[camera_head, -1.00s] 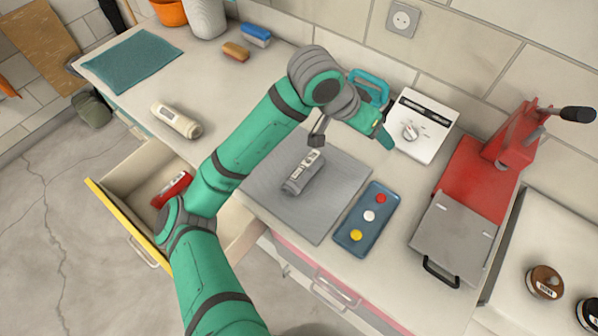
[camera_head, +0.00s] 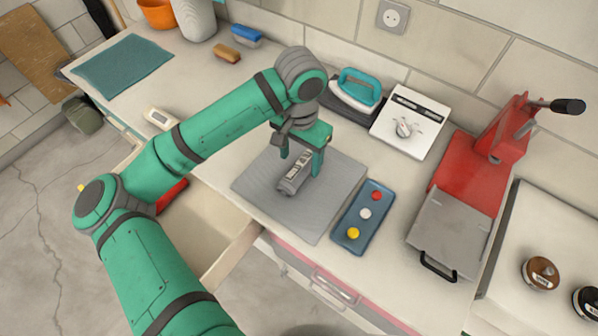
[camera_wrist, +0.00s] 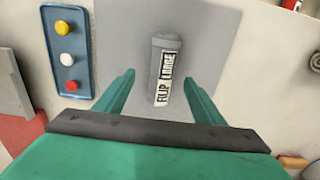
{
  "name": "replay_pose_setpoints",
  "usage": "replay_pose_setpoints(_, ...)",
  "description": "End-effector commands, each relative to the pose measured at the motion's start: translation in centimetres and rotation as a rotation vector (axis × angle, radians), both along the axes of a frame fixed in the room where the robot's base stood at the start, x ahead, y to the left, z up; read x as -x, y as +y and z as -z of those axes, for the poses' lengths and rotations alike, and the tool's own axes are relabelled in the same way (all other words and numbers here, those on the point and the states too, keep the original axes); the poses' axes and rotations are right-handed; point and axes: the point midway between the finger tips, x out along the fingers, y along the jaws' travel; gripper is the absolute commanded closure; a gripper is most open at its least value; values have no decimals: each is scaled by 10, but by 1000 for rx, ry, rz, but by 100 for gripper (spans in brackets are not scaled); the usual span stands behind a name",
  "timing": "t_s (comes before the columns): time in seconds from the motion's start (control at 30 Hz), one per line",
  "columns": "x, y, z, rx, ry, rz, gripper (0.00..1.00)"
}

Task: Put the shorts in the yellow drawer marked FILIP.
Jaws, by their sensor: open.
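A rolled grey garment (camera_head: 294,176), which I take as the shorts, lies on a grey mat (camera_head: 258,192) on the counter. In the wrist view the roll (camera_wrist: 164,60) has a white label that seems to read FILIP and a second word. My gripper (camera_head: 301,162) is open just above the roll, one finger on each side of it. In the wrist view both gripper fingers (camera_wrist: 159,82) point at the roll, with gaps either side. The drawer (camera_head: 210,232) stands pulled out below the counter at left. My arm hides most of its yellow front and any name on it.
A red roll (camera_head: 172,193) lies in the drawer. A pale roll (camera_head: 160,118) sits on the counter behind my arm. A blue tray with coloured buttons (camera_head: 362,218) lies right of the mat. An iron (camera_head: 357,90), white control box (camera_head: 408,122) and red press (camera_head: 468,175) stand beyond.

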Motion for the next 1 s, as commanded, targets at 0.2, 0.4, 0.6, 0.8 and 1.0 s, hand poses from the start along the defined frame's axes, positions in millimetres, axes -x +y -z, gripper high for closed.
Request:
replay_pose_setpoints(0.2,-2,1,20,-1,1,0,37)
replay_pose_setpoints(0.4,-3,2,46,1,1,-1,37)
replay_pose_setpoints(0.6,-3,1,54,1,0,0,37)
replay_pose_setpoints(0.8,-3,1,54,1,0,0,49)
replay_pose_setpoints(1.0,-3,1,54,2,-1,0,88)
